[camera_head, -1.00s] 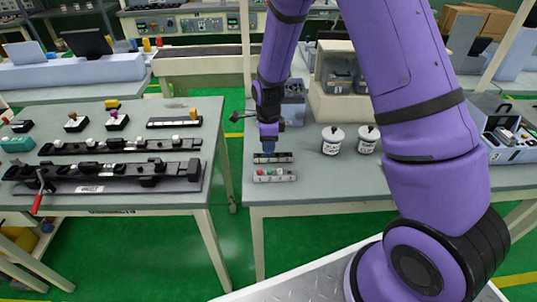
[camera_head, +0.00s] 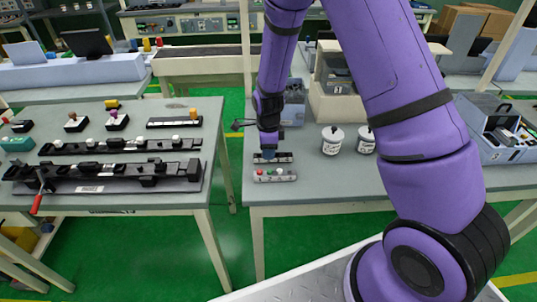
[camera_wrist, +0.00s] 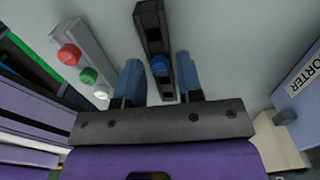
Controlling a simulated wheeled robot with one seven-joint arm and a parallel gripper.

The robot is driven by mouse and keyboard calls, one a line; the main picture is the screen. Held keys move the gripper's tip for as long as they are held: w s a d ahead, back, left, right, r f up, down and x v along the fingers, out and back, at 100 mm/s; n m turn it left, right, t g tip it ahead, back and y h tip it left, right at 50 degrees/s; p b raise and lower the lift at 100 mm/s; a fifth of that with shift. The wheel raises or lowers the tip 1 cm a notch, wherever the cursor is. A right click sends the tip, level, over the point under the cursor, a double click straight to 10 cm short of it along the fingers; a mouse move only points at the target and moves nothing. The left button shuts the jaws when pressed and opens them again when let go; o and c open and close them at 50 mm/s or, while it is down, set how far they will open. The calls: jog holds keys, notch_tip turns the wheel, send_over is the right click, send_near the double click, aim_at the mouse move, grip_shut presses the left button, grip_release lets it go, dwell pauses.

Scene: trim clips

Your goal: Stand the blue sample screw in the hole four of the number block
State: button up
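The blue sample screw (camera_wrist: 160,66) stands in a black strip block (camera_wrist: 151,22) in the wrist view. My gripper (camera_wrist: 159,80) is open, with one blue finger on each side of the screw and a gap to it. The grey number block (camera_wrist: 92,45) lies to the left there, with red, green and white screw heads in a row. In the head view my gripper (camera_head: 268,153) is low over the black strip block (camera_head: 287,157), and the number block (camera_head: 289,177) lies in front of it. The blue screw is hidden in the head view.
Two white lidded jars (camera_head: 332,141) stand right of the blocks. A blue-grey bin (camera_head: 292,113) is behind my gripper, and a blue case (camera_head: 505,150) is at the far right. The table (camera_head: 310,185) is clear around the blocks' right side.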

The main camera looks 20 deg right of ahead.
grip_shut()
jog(key=shift+r, duration=0.15)
jog(key=shift+r, duration=2.35)
jog(key=shift+s, duration=0.1)
